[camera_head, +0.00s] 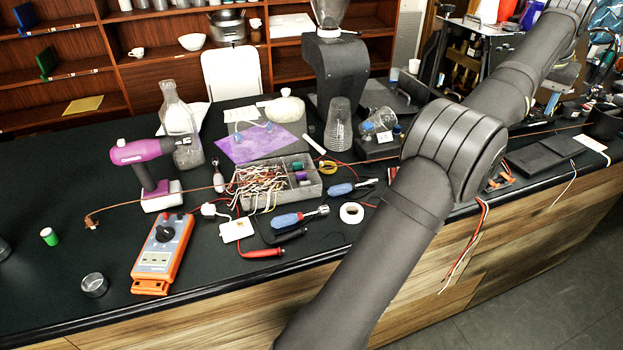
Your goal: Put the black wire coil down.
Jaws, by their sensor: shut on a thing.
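My arm (410,205) crosses the right half of the view, from the bottom edge up to the top right corner. Its end and my gripper are not seen in this view. I cannot make out the black wire coil with certainty. A dark rounded thing (604,122) stands at the far right of the counter, too unclear to name.
An orange meter (163,252), a purple drill (142,152), a parts box (312,186) of wires, screwdrivers (290,218) and white tape (351,213) lie mid-counter. A grinder (335,75) stands behind.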

